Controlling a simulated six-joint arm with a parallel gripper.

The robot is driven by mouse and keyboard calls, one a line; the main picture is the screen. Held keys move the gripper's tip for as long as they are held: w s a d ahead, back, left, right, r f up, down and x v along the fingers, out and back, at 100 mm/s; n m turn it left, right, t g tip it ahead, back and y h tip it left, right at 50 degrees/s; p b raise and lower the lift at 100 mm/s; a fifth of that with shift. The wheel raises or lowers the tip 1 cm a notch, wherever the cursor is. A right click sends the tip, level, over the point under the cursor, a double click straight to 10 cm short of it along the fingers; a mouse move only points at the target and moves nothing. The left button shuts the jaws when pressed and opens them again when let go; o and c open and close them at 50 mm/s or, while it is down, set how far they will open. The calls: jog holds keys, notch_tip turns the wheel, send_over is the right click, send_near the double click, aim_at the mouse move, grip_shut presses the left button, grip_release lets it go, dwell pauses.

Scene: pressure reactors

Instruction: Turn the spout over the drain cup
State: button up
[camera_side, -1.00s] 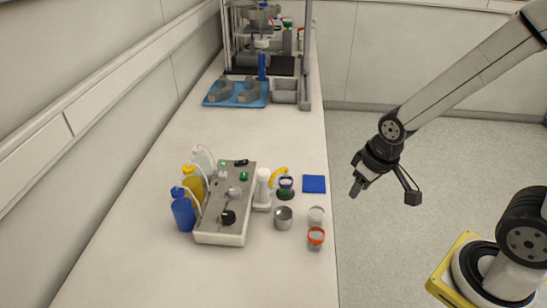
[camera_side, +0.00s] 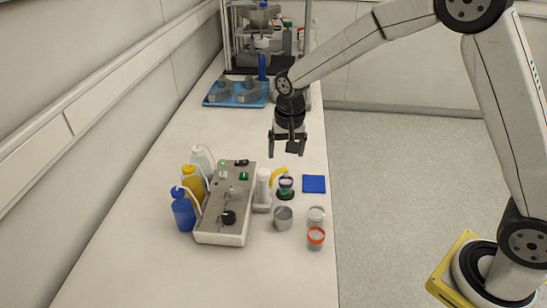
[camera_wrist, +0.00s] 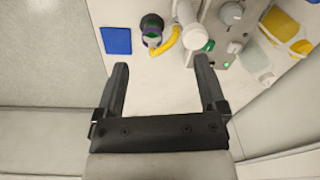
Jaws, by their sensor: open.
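The yellow spout (camera_side: 279,172) curves from the top of a white column (camera_side: 263,187) beside the grey control box. Its outlet end is at a dark green-based vessel (camera_side: 286,188). The spout (camera_wrist: 168,42) and the vessel (camera_wrist: 152,27) show beyond my fingers in the wrist view. A grey metal cup (camera_side: 283,218), possibly the drain cup, stands in front of the vessel; I cannot tell for certain. My gripper (camera_side: 287,150) is open and empty, pointing down above the bench, behind and above the spout in the side view. Its two fingers (camera_wrist: 160,64) are spread apart.
The control box (camera_side: 226,205) has knobs, with blue, yellow and clear bottles to its left. A pale cup (camera_side: 316,216) and an orange-rimmed cup (camera_side: 316,236) stand near the bench's right edge. A blue square pad (camera_side: 314,184) lies nearby. A blue tray (camera_side: 238,92) is farther back.

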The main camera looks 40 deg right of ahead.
aim_at(263, 171)
jog(key=w+m, duration=0.1)
jog(key=w, duration=0.1)
jog(key=w+a+f, duration=0.1)
jog(key=w, duration=0.1)
jog(key=w+a+m, duration=0.1)
jog(key=w, duration=0.1)
jog(key=shift+a+f+m+g, duration=0.2)
jog(key=shift+a+m+g, duration=0.1)
jog(key=shift+g, duration=0.1)
jog(key=shift+f, duration=3.9)
grip_shut()
